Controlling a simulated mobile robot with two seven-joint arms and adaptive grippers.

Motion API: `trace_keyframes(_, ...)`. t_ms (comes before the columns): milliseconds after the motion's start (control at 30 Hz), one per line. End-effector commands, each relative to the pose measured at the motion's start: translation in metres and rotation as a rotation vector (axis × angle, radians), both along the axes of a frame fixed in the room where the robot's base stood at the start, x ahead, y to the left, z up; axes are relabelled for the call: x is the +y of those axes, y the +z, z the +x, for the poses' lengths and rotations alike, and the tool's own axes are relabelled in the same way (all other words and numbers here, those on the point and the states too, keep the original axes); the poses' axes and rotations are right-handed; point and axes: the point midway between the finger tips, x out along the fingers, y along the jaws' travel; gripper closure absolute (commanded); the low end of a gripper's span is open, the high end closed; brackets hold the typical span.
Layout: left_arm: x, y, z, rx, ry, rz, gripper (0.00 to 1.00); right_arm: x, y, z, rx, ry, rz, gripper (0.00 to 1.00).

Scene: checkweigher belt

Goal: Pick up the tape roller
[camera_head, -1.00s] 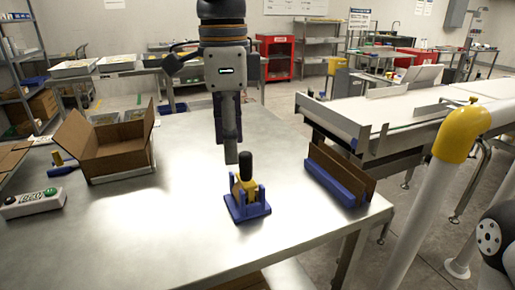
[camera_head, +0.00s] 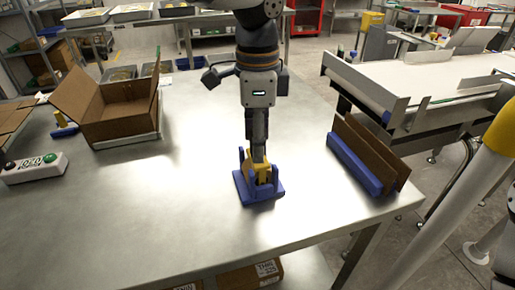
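The tape roller (camera_head: 262,173) sits upright in a blue holder (camera_head: 243,190) on the steel table; its yellow body shows between the holder's uprights. My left gripper (camera_head: 259,150) points straight down over it, with the fingertips at the roller's top. The black handle is hidden behind or between the fingers. The fingers are seen edge-on, so I cannot tell whether they are open or shut on the handle. My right gripper is out of view.
An open cardboard box (camera_head: 118,112) stands at the left, near a button box (camera_head: 34,168). Brown cardboard panels in a blue rack (camera_head: 354,166) stand at the right table edge, near the conveyor (camera_head: 405,80). The table's front middle is clear.

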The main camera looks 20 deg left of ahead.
Motion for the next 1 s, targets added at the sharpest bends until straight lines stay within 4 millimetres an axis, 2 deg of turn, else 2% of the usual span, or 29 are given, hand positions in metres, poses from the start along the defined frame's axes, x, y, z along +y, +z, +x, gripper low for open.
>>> trace_keyframes(200, 0.000, -0.001, 0.000, -0.002, 0.001, 0.000, 0.53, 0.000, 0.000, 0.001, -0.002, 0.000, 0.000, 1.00)
trace_keyframes(400, 0.000, -0.001, 0.000, -0.002, 0.001, 0.000, 0.98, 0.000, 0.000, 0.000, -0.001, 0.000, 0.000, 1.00)
trace_keyframes(433, 0.000, -0.001, 0.000, -0.002, 0.001, 0.000, 1.00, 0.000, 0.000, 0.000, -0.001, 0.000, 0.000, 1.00)
trace_keyframes(667, 0.000, -0.001, 0.000, -0.002, 0.001, 0.000, 1.00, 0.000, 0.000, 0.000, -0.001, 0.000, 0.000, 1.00)
trace_keyframes(767, 0.000, 0.006, 0.001, -0.004, 0.002, -0.001, 1.00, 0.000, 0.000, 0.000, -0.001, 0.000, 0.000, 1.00)
trace_keyframes(1000, 0.000, 0.064, 0.002, -0.006, 0.002, -0.001, 1.00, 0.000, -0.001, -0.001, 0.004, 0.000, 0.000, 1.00)
